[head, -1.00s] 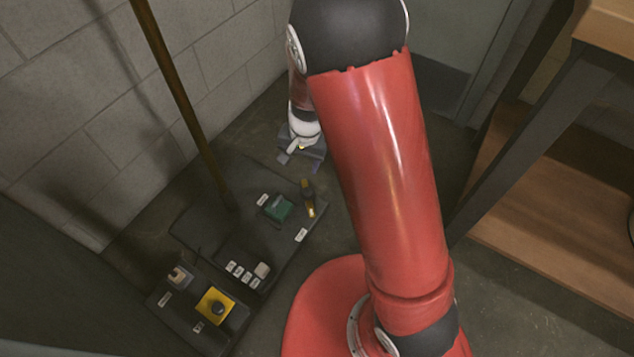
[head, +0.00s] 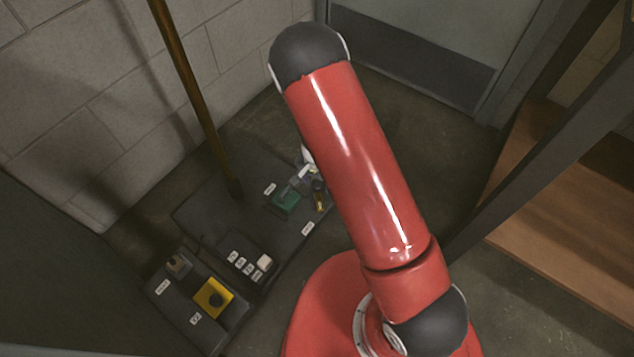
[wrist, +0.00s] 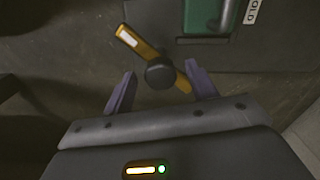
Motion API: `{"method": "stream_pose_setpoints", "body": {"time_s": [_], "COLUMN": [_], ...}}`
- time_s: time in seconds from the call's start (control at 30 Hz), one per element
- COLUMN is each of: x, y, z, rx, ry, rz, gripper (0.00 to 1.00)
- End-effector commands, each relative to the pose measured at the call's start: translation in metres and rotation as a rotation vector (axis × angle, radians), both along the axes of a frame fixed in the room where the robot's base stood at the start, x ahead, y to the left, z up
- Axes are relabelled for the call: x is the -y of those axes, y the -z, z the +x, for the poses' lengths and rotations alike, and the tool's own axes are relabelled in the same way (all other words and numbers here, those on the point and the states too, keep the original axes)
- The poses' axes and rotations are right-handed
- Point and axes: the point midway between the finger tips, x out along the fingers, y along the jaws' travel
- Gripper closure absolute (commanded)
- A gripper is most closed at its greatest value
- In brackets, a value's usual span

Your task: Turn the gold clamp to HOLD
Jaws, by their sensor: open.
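The gold clamp (wrist: 129,38) is a flat gold bar with a pale strip on one end and a dark round knob (wrist: 160,74) at its middle. In the wrist view it lies slantwise, from upper left to lower right. In the head view the clamp (head: 319,201) stands at the right edge of the dark base plate, beside the green block (head: 286,201). My gripper (wrist: 160,72) is open, its purple fingers on either side of the knob, with gaps visible. The right finger is close to the bar's lower end; contact is unclear. A label (wrist: 252,11), partly cut off, reads "OLD".
The dark base plate (head: 215,206) carries a tall brown pole (head: 188,75) near the wall. A yellow block with a black knob (head: 214,298) and a small pale block (head: 264,262) are nearer. A wooden shelf (head: 560,240) stands at right.

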Motion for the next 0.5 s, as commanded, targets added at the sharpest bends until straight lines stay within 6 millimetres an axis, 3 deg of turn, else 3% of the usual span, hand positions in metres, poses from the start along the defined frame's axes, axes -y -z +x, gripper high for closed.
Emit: {"method": "stream_pose_setpoints", "body": {"time_s": [0.27, 0.5], "x": [0.0000, 0.0000], "y": [0.0016, 0.0014], "z": [0.0002, 0.0002], "rx": [0.001, 0.001], "ry": [0.000, 0.000], "rz": [0.000, 0.000], "gripper": [0.43, 0.74]}}
